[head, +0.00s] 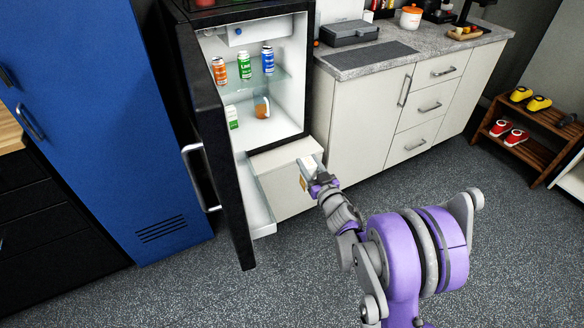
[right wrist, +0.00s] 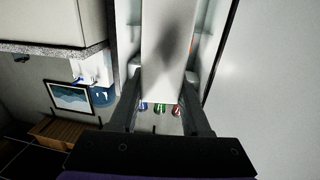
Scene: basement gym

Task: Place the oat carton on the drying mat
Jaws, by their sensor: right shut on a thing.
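My right gripper (head: 313,174) is shut on a small pale carton (head: 303,183), which I take to be the oat carton. It has a white and a tan face; its label cannot be read. In the head view it is in front of the fridge's lower part, right of the open door. In the right wrist view the pale carton (right wrist: 165,45) fills the space between the fingers (right wrist: 163,95). The drying mat (head: 370,60), a flat dark grey rectangle, lies bare on the counter. My left gripper is not in view.
The fridge door (head: 215,150) stands open. Cans (head: 244,65) and a green-and-white carton (head: 232,117) are on the fridge shelves. A grey case (head: 348,33) is behind the mat on the counter (head: 440,44). A shoe rack (head: 528,128) stands at right. The floor between is clear.

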